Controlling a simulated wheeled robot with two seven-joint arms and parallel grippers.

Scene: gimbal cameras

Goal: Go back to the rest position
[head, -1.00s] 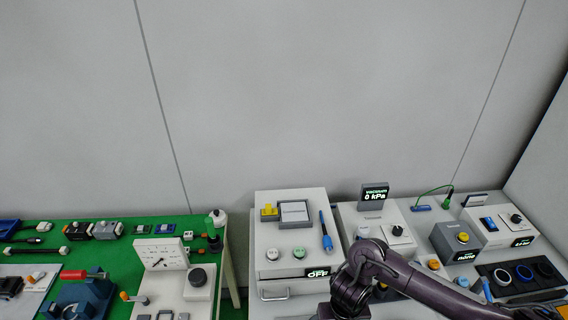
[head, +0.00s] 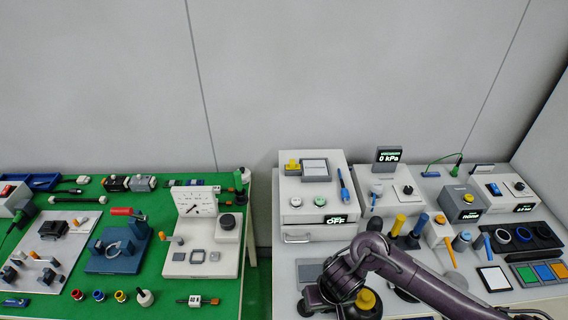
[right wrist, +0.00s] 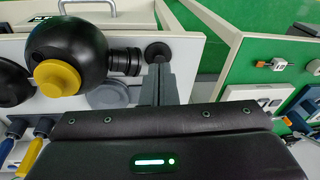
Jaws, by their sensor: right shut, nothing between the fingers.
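My right arm (head: 395,265) reaches in from the lower right of the head view, over the front of the white bench. The yellow cap also shows in the head view (head: 366,298), just below my arm. My left gripper is not in view.
The white bench (head: 285,262) carries a drawer unit (head: 312,222) reading OFF, a vacuum display (head: 388,158), knobs and coloured handles. A green table (head: 150,280) with fixtures and a gauge (head: 196,203) stands left, across a gap.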

